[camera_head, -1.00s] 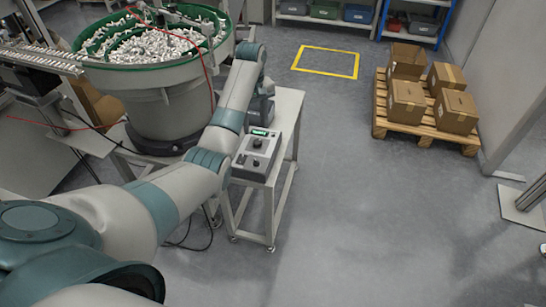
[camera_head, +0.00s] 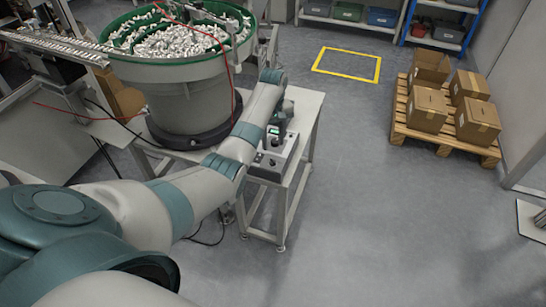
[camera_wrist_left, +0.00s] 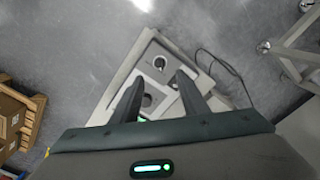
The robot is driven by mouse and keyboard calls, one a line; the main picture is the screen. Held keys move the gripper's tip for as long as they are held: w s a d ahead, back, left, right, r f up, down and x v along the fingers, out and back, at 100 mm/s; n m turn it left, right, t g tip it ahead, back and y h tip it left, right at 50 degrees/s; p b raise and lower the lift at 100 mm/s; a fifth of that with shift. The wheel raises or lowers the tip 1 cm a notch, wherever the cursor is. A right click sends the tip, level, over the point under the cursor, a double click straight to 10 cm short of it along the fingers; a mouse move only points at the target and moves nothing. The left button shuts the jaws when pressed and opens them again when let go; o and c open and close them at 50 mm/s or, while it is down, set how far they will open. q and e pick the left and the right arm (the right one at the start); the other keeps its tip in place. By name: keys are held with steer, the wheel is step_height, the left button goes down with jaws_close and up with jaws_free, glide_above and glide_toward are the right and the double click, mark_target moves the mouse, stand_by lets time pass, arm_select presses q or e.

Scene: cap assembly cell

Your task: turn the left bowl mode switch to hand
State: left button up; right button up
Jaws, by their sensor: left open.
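The bowl's control box (camera_head: 268,167) is a grey box with dark knobs and a green-lit display, on a small stand beside the bowl feeder. My left gripper (camera_head: 281,128) is over the box and hides part of its face. In the left wrist view, the open fingers (camera_wrist_left: 160,82) point down at the panel (camera_wrist_left: 178,62). One round dark knob (camera_wrist_left: 147,100) shows between the fingers, and another round knob (camera_wrist_left: 160,62) lies just beyond the tips. The labels and knob positions are too small to read. Contact cannot be told. My right gripper is out of view.
The bowl feeder (camera_head: 190,72), full of small white parts, stands left of the box. A red cable (camera_head: 222,62) hangs over its rim. A pallet (camera_head: 440,138) with cardboard boxes is at the right. The floor between is clear.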

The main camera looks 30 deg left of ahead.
mark_target(273, 160)
arm_select(q)
step_height(273, 160, down, 9)
steer(key=shift+f, duration=0.2)
stand_by(0.4)
jaws_close()
